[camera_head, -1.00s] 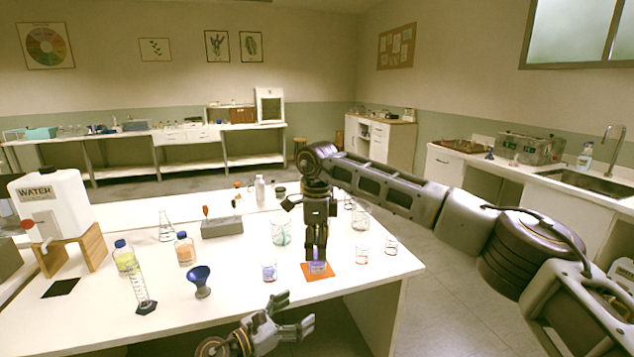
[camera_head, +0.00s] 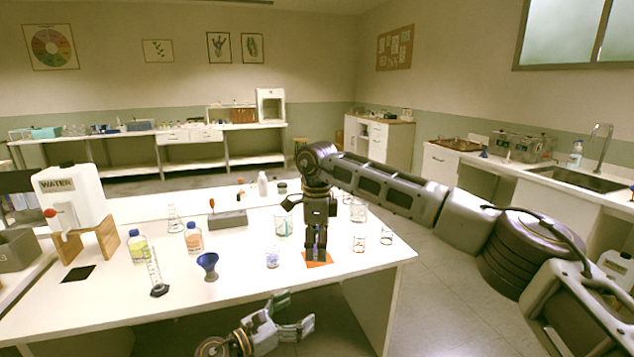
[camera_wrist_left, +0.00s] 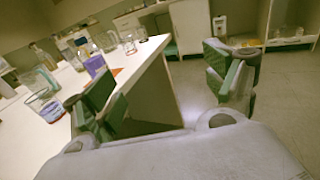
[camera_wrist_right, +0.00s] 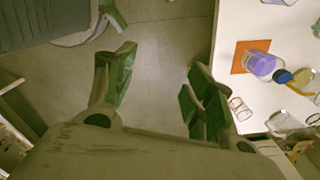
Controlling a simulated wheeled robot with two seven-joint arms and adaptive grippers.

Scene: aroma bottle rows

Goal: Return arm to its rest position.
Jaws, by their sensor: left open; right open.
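My left gripper (camera_head: 300,312) is open and empty, low in front of the table's near edge in the head view. In the left wrist view, nothing is between its spread fingers (camera_wrist_left: 165,75). My right gripper (camera_head: 316,257) points down and, in the head view, overlaps the orange mat (camera_head: 323,263). The right wrist view shows its fingers (camera_wrist_right: 158,78) open and empty over the floor beside the table. A purple bottle with a blue cap (camera_wrist_right: 263,65) stands on that mat, apart from the fingers. In the head view the right gripper hides most of it.
The white table (camera_head: 235,298) holds a beaker with bluish liquid (camera_head: 272,258), a blue funnel (camera_head: 208,263), several glass vessels and a water container (camera_head: 72,198). Open floor (camera_head: 440,290) lies right of the table.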

